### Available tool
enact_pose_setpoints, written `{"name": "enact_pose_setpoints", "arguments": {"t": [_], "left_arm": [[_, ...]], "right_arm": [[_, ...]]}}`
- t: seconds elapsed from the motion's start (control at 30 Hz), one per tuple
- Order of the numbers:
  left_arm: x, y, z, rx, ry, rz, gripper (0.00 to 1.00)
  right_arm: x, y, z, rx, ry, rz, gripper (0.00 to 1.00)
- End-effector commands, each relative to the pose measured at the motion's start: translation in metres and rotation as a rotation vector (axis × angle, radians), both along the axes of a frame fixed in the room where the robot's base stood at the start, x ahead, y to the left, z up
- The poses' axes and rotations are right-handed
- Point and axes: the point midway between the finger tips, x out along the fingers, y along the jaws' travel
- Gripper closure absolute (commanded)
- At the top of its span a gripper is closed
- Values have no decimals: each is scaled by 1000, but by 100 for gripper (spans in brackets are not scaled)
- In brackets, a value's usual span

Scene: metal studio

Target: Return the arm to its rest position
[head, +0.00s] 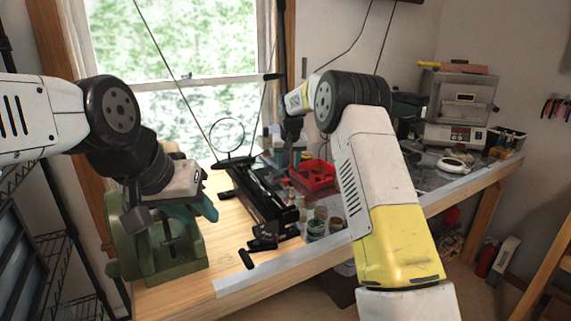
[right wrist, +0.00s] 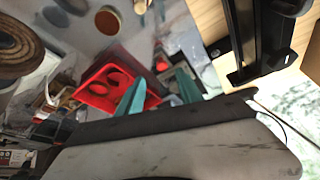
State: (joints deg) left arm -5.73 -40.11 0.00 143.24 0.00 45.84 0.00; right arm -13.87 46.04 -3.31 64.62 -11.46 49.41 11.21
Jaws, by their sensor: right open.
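My right arm (head: 375,165) reaches over the workbench and bends at a dark joint. My right gripper (head: 297,157) points down beside the red tray (head: 313,179). In the right wrist view the right gripper (right wrist: 160,92) shows two teal fingers spread apart with nothing held between them. The red tray also shows in that view (right wrist: 97,88), just behind the fingers. My left gripper (head: 196,210) has teal fingers and hangs in front of the green machine (head: 160,265) at the bench's left end. How far its fingers are parted is unclear.
The wooden bench (head: 225,252) holds a black rail stand (head: 262,195) and several small jars (head: 316,228) near its front edge. A grey machine (head: 457,105) stands at the back right. Wire shelving is at the far left. Open floor lies in front of the bench.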

Motion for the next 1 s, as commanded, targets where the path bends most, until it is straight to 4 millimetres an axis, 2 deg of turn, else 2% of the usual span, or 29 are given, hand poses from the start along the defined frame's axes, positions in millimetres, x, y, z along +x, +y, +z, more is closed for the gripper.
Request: {"name": "enact_pose_setpoints", "arguments": {"t": [0.07, 0.17, 0.27, 0.4, 0.47, 0.6, 0.8, 1.0], "left_arm": [[0, 0, 0, 0, 0, 0, 64], [0, 0, 0, 0, 0, 0, 64], [0, 0, 0, 0, 0, 0, 64], [0, 0, 0, 0, 0, 0, 64], [0, 0, 0, 0, 0, 0, 64], [0, 0, 0, 0, 0, 0, 64], [0, 0, 0, 0, 0, 0, 64], [0, 0, 0, 0, 0, 0, 64]], "right_arm": [[-5, -4, 10, 4, -5, -2, 57], [-22, -14, 35, 17, -13, -4, 57], [-53, -30, 72, 38, -24, -9, 57], [-112, -52, 117, 68, -40, -9, 57], [-139, -61, 133, 81, -47, -10, 57], [-207, -79, 160, 107, -66, -9, 57], [-308, -96, 174, 138, -96, -7, 57], [-403, -105, 159, 160, -129, -2, 57]]}}
